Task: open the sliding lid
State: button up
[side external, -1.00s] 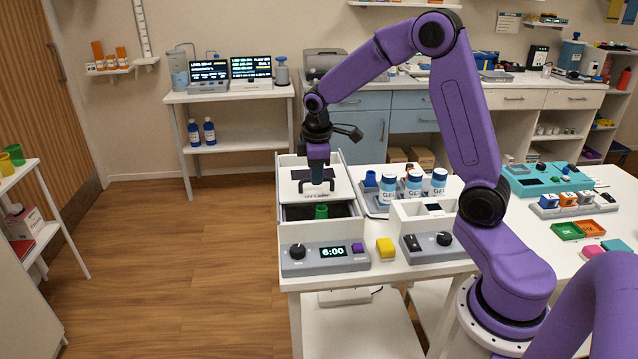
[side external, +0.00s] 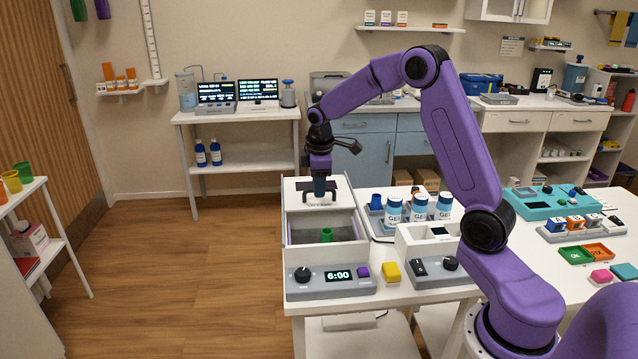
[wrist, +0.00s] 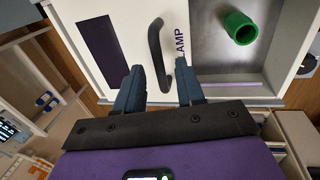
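The sliding lid (side external: 306,187) is a white panel on top of a white box (side external: 372,245). It stands partly open toward the back and leaves a wide gap at the front. In the wrist view the lid (wrist: 120,15) carries a dark curved handle (wrist: 155,45), a dark purple patch and the text "AMP". My gripper (side external: 319,192) is low over the lid at the handle. In the wrist view my gripper's (wrist: 160,72) blue fingers are apart, one on each side of the handle, with a gap visible on the right side. A green cup (side external: 327,236) stands inside the box.
A grey control panel (side external: 312,290) with a knob and "6:00" display is at the box's front. Floor is clear to the left.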

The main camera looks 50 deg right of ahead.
notch_tip(320, 180, up, 17)
jog(key=s+a, duration=0.2)
jog(key=shift+s+a, duration=0.2)
jog(key=shift+s, duration=0.05)
dwell(0.6)
jog(key=s+a+f+n+y, duration=0.1)
jog(key=s+a+f, duration=0.2)
jog(key=s+a, duration=0.35)
jog(key=s+a+f+n, duration=0.1)
jog(key=s+a+f, duration=0.1)
jog(key=s+a, duration=0.5)
jog(key=s+a+f, duration=0.1)
jog(key=s+f, duration=0.2)
jog(key=s, duration=0.3)
jog(key=s+a+f+n+g, duration=0.1)
jog(key=s+f, duration=0.1)
jog(key=s, duration=0.5)
jog(key=s+f+y, duration=0.1)
jog(key=s+f, duration=0.2)
jog(key=s, duration=0.4)
jog(key=shift+s+a+f+n, duration=0.15)
jog(key=shift+a+f+n, duration=0.15)
jog(key=shift+a+f, duration=0.1)
